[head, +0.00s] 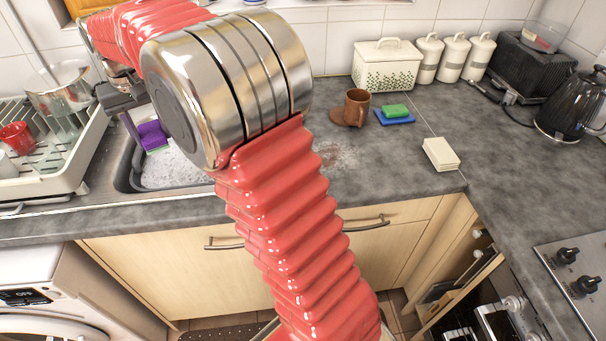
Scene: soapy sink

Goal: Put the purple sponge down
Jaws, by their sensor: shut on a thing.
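The purple sponge (152,136) is at the left, over the foam-filled sink (131,180). A little green shows along its lower edge. My gripper (137,124) is shut on the sponge. The large metal elbow of my arm stands in front of much of the sink, so part of the gripper and the right side of the basin are hidden. I cannot tell whether the sponge touches the foam.
A dish rack (45,180) with a pot (60,92) and a red cup (16,137) stands left of the sink.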

